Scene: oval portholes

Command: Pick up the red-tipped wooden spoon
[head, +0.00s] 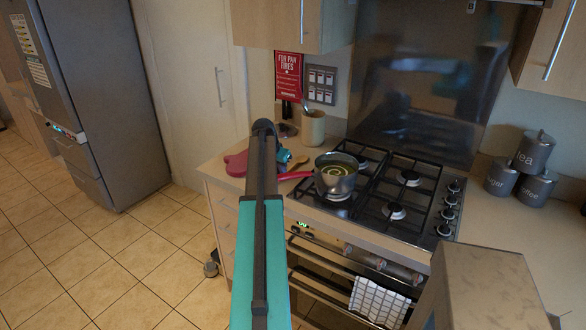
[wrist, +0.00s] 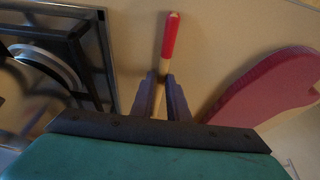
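The red-tipped wooden spoon (wrist: 171,38) shows in the wrist view, its red end pointing up the picture and its pale wooden handle running down between my fingers. My gripper (wrist: 161,79) has its two dark fingers close against both sides of the handle, just below the red part, and looks shut on it. The lower part of the spoon is hidden by the gripper. In the head view, a brown wooden spoon end (head: 298,163) shows at the counter beside my teal gripper (head: 284,156). I cannot tell whether the spoon is clear of the counter.
A pot (head: 335,174) with a red handle stands on the hob (head: 405,186) just right of the gripper. A red, rounded flat item (head: 236,164) lies to the left. A pale container (head: 313,128) stands behind. Canisters (head: 534,151) stand at the far right.

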